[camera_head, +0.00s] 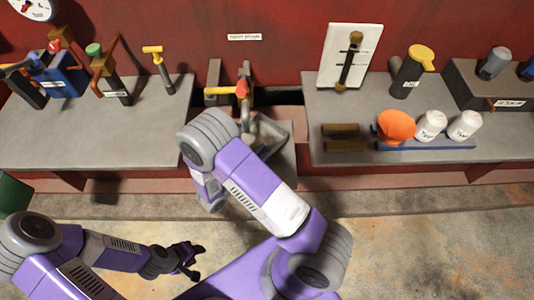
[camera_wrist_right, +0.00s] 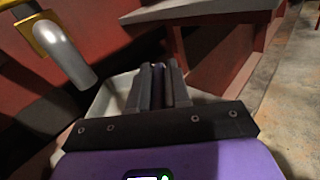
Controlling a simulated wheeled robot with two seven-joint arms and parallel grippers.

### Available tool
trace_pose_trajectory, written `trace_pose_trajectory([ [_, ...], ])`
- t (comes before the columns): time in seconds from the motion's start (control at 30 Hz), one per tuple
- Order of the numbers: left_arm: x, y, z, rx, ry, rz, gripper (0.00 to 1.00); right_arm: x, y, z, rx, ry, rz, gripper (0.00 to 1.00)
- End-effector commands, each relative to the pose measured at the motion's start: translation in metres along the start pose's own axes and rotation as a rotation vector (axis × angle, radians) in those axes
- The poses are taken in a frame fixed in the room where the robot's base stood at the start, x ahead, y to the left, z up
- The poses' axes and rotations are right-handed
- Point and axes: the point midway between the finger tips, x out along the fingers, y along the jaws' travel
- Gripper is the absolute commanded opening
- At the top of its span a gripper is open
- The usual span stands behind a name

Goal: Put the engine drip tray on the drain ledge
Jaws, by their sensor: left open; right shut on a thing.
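In the head view, a grey tray-like piece (camera_head: 268,132), apparently the engine drip tray, shows in the gap between two counters, partly behind my right arm. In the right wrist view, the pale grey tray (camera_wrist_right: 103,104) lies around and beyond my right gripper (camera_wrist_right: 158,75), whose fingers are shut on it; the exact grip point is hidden. The right gripper is hidden by its arm in the head view. My left gripper (camera_head: 190,262) is open and empty over the floor at lower left. A grey surface (camera_head: 286,168) below the tray may be the drain ledge; I cannot tell.
A valve with a red and yellow handle (camera_head: 240,89) stands behind the tray; a grey spout (camera_wrist_right: 66,48) is close at left in the wrist view. The left counter (camera_head: 60,140) carries tools; the right counter (camera_head: 350,102) carries an orange cup (camera_head: 396,126) and white containers (camera_head: 431,125).

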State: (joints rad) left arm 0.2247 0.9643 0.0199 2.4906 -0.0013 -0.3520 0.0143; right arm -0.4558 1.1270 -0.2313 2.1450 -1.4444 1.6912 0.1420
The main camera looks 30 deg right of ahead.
Motion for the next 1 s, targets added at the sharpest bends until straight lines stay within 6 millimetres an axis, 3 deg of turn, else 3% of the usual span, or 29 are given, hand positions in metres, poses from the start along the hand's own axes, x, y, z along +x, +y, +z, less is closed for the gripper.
trace_pose_trajectory([
  [0.17,-0.001,0.0,0.0,0.0,0.0,0.0,0.43,0.013,-0.001,0.001,0.0,-0.003,0.002,0.0],
  [0.43,0.029,-0.011,-0.001,-0.001,-0.001,0.0,0.43,0.012,-0.003,-0.035,0.001,0.0,0.01,0.0],
  [0.87,0.03,-0.011,-0.001,0.0,0.0,0.0,0.43,0.011,-0.003,-0.038,0.002,-0.001,0.012,0.0],
  [0.9,0.029,-0.011,-0.001,0.0,0.0,0.0,0.43,0.011,-0.003,-0.038,0.0,0.001,0.011,0.22],
  [1.0,0.029,-0.011,-0.001,0.0,0.0,0.0,0.43,0.011,-0.003,-0.038,0.001,0.001,0.011,0.37],
])
